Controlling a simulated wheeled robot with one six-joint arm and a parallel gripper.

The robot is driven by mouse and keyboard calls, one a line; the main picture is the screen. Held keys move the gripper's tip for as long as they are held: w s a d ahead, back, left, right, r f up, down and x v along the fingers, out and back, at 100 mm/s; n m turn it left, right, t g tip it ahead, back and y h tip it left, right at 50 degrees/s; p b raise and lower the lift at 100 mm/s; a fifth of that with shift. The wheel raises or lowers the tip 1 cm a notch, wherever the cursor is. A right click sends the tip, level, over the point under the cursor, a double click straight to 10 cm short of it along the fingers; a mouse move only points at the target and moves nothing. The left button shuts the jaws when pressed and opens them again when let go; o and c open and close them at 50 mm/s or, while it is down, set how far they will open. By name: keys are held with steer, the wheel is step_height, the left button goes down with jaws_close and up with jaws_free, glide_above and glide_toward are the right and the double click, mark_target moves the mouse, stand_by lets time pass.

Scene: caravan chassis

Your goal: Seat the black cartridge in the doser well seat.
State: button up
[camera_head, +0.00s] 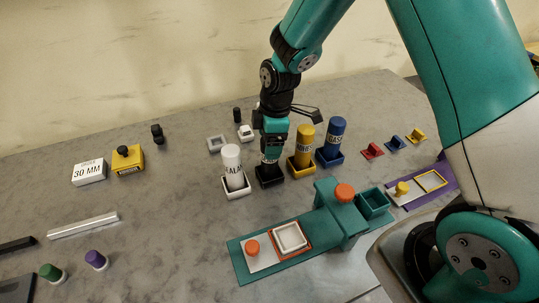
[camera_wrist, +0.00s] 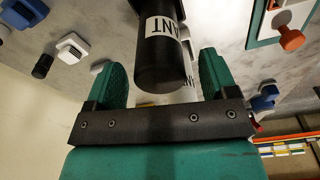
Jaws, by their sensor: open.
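The black cartridge (camera_head: 269,161) stands upright in a black holder (camera_head: 269,179) in the row of cartridges, mostly hidden by my gripper in the head view. In the wrist view the black cartridge (camera_wrist: 160,58) with a white label ending in "ANT" lies between the two teal fingers. My gripper (camera_head: 272,146) is over it from above, and its fingers (camera_wrist: 162,72) are open, with gaps visible on both sides. The teal doser (camera_head: 335,213) with an orange knob stands front right. An empty open square teal well (camera_head: 374,204) is at its right side, apparently the seat.
A white cartridge (camera_head: 232,163) stands close left of my gripper; yellow (camera_head: 304,140) and blue (camera_head: 334,135) cartridges stand close right. A white tray (camera_head: 290,237) in an orange frame lies on the doser's base.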

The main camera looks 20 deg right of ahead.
steer(key=shift+a+f, duration=0.15)
steer(key=shift+f, duration=0.9)
steer(key=c, duration=1.4)
jaws_close()
steer(key=shift+w+r, duration=0.1)
